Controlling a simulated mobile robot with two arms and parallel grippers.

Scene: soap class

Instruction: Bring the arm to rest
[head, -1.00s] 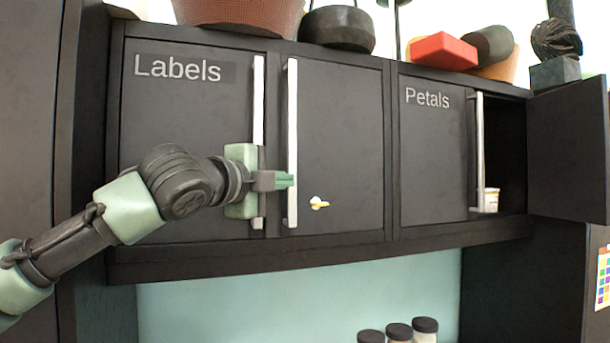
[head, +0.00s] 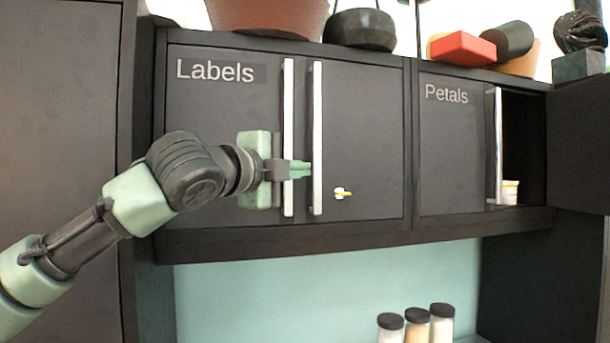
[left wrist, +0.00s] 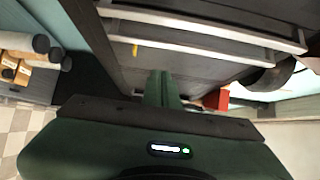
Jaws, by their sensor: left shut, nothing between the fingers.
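My left gripper (head: 302,169) is shut and empty. In the head view it shows in front of the cupboard marked "Labels" (head: 225,120), its fingertips overlapping the two upright light handles (head: 317,100). Whether it touches them I cannot tell. In the left wrist view the green fingers (left wrist: 162,88) are together, and the handles (left wrist: 200,28) run across beyond them with a gap visible. Both "Labels" doors are shut. My right gripper is not in view.
The cupboard marked "Petals" (head: 445,150) has its right side open, with a small white and yellow container (head: 510,192) inside. The open door (head: 580,145) sticks out at right. Several jars (head: 417,325) stand below. Baskets, a pot (head: 361,28) and a red block (head: 462,47) sit on top.

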